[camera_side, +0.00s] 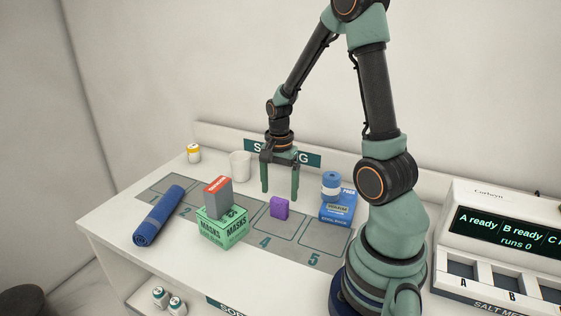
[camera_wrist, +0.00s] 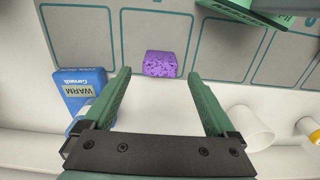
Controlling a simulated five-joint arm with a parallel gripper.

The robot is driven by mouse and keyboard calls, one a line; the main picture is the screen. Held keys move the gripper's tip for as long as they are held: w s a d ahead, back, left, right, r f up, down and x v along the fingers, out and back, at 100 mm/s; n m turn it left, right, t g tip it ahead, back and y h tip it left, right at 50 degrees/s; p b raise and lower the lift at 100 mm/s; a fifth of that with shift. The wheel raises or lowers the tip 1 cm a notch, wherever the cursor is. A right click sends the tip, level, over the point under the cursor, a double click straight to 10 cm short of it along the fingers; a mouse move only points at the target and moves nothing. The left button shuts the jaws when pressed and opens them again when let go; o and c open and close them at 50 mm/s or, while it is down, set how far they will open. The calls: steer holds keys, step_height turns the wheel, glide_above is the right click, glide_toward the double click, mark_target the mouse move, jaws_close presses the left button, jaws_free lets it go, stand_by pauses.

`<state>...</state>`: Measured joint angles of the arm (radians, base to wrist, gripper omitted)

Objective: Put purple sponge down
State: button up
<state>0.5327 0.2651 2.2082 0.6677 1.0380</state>
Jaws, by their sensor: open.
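The purple sponge (camera_side: 279,207) stands on the grey mat in the side view, in the upper part of the outlined space marked 4. In the wrist view the sponge (camera_wrist: 160,64) lies just beyond the fingertips, near the mat's edge. My gripper (camera_side: 280,198) is open and empty, with its fingers pointing down behind the sponge. In the wrist view the open fingers (camera_wrist: 163,75) are wide apart, with a gap on both sides of the sponge. No finger appears to touch it.
Left of the sponge, a green masks box (camera_side: 222,226) carries a grey and red box (camera_side: 217,198).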

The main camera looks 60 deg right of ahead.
mark_target(279, 199)
step_height(279, 199, up, 7)
steer(key=a+r+n+t, duration=0.2)
steer(key=a+r+n, duration=0.3)
steer(key=a+n, duration=0.3)
steer(key=a+r+n+t, duration=0.3)
steer(key=a+r+n, duration=0.3)
steer(key=a+n, duration=0.3)
steer(key=shift+s+n+t, duration=0.25)
steer(key=shift+n+t, duration=0.05)
steer(key=shift+n, duration=0.2)
stand_by(0.3)
